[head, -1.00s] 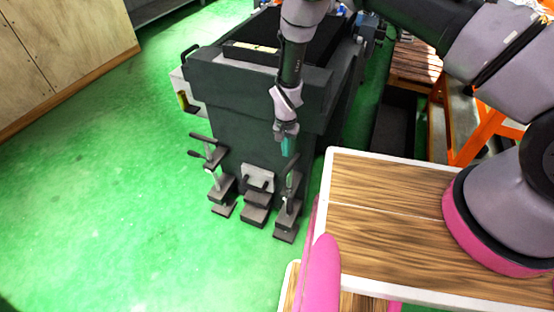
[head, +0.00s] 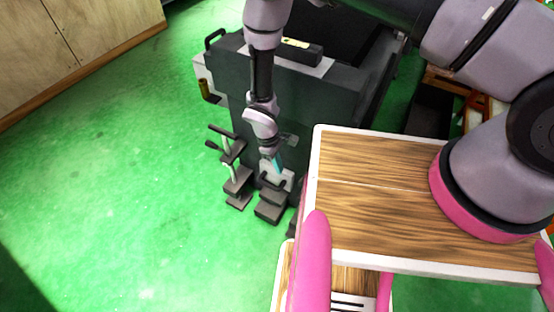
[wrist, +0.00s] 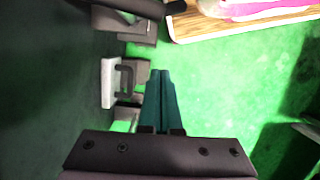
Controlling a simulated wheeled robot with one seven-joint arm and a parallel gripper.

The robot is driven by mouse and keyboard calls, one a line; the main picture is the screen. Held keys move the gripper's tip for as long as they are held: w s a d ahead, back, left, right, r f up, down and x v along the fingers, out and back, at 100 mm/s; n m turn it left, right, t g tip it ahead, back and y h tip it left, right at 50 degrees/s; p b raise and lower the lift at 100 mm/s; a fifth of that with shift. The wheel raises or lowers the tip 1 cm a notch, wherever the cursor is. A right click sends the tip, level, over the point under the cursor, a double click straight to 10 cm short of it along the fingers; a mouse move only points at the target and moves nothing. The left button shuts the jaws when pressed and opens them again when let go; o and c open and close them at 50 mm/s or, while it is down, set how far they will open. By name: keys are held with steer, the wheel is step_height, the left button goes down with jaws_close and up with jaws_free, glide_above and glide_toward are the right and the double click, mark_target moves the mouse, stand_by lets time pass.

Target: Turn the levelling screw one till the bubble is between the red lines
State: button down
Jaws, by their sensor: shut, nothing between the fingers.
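A levelling screw with a dark cross handle (head: 222,134) stands upright on a stepped foot block at the left of the grinder (head: 270,85). Another dark handle (head: 289,138) shows just right of my wrist, and its lower part is hidden. My gripper (head: 277,164) points down with teal fingers in front of a pale bracket between them. In the wrist view my gripper (wrist: 161,73) is shut and empty, beside the pale bracket (wrist: 108,83). A level with a pale yellow vial (head: 297,43) lies on top of the grinder. Its bubble and red lines are too small to make out.
My pink-and-wood base stands right of the grinder's feet. A wooden cabinet (head: 80,40) is at the far left. Green floor (head: 120,170) is free left of the grinder. Dark stepped blocks (head: 271,205) stick out below the bracket.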

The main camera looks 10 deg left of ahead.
steer(key=s+d+f, duration=0.1)
steer(key=d+f, duration=0.2)
steer(key=d, duration=0.2)
steer(key=shift+s+f, duration=0.3)
steer(key=shift+s+d+r+n, duration=0.1)
steer(key=shift+s+d+n, duration=0.4)
steer(key=shift+d+n, duration=0.3)
